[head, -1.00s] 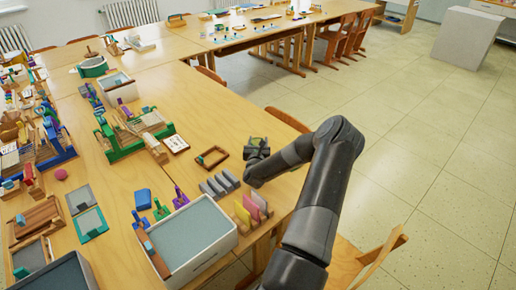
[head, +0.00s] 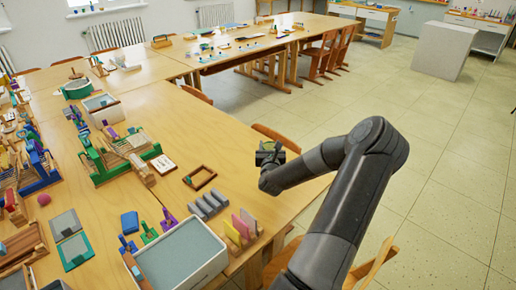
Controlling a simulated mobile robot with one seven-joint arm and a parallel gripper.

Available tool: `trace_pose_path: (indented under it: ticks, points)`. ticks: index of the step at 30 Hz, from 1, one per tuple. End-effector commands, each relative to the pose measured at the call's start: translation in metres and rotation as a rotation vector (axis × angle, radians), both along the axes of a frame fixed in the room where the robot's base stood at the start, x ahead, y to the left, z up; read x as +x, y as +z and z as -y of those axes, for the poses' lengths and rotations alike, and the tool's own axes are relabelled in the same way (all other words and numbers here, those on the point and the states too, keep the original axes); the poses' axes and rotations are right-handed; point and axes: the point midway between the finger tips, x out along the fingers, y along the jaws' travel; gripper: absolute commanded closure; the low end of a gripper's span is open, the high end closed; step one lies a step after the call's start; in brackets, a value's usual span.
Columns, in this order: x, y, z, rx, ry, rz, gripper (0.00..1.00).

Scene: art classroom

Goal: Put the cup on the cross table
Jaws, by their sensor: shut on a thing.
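My gripper (head: 269,153) is raised near the right edge of the near table, in the head view. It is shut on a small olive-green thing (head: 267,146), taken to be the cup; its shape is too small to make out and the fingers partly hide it. The cross table (head: 318,24) appears to be the wooden table running across the back, well beyond my gripper. Small items stand on it, with bare wood between them.
The near table (head: 225,135) holds a grey-topped box (head: 182,251), a green-framed wooden piece (head: 122,158) and a small brown frame (head: 199,177). Chairs (head: 318,60) stand along the back table. A grey block (head: 445,50) stands right; open floor (head: 400,100) lies between.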

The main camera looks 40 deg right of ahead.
Motion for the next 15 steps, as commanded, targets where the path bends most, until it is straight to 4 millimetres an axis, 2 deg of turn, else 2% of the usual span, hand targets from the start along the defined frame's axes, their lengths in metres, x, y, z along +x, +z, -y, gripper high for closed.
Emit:
trace_pose_path:
  ticks: [8,11,14,15]
  points:
    - [-0.008,0.006,0.002,0.001,0.002,0.001,0.75]
    - [0.003,0.007,-0.008,0.001,0.023,0.001,0.75]
    - [0.027,0.011,-0.032,0.001,0.07,0.002,0.75]
    - [0.039,0.013,-0.046,0.001,0.096,0.002,0.75]
